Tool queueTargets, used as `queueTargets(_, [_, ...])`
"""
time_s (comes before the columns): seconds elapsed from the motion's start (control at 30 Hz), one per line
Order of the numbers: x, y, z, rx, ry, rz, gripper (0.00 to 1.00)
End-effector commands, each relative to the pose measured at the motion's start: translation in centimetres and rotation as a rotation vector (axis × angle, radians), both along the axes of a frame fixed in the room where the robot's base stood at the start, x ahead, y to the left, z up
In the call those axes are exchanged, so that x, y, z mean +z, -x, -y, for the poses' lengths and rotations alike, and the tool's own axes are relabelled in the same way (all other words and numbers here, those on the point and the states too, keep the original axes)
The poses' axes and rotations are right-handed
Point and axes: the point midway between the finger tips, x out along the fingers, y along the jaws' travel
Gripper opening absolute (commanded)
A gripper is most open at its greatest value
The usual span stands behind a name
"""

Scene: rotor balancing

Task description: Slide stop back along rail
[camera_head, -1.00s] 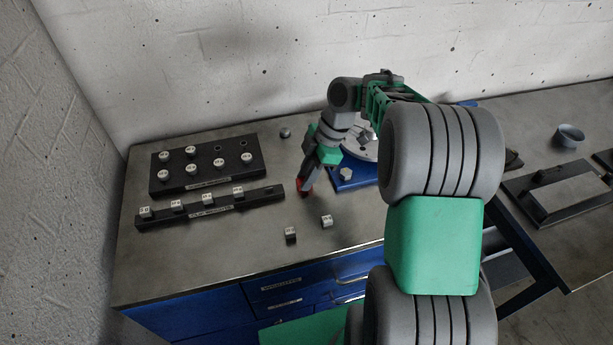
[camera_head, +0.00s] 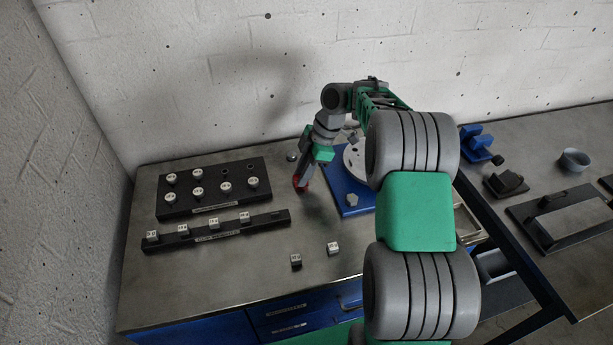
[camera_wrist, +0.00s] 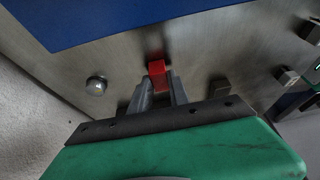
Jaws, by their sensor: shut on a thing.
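My gripper (camera_head: 302,179) points down at the table, left of the blue base plate (camera_head: 341,193) that bears the pale round rotor disc (camera_head: 354,158). It is shut on a small red block (camera_head: 297,182). In the wrist view the red block (camera_wrist: 157,70) sits at the tips of the two grey fingers (camera_wrist: 160,90), partly covered by them. The block is close to the table top and apart from the blue plate (camera_wrist: 110,18). I cannot make out a rail under the block, and cannot tell whether it is the stop.
A rounded metal knob (camera_head: 292,156) stands just behind the block. A black holed rack (camera_head: 235,204) and a black strip (camera_head: 265,222) with labelled weights lie left. Two loose weights, one at the front (camera_head: 296,260) and another (camera_head: 333,248), are nearer. Bare table surrounds the gripper.

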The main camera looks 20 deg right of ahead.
Motion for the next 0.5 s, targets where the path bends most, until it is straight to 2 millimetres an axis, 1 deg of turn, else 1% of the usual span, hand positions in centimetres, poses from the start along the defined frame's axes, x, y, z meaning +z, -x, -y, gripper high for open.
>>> queueTargets(0.27, [0.07,-0.09,-0.28,0.003,0.002,0.001,0.0])
queueTargets(0.3, [0.08,-0.09,-0.31,0.004,0.002,0.002,0.25])
queueTargets(0.5, [0.01,-0.04,-0.43,0.005,0.002,0.0,0.41])
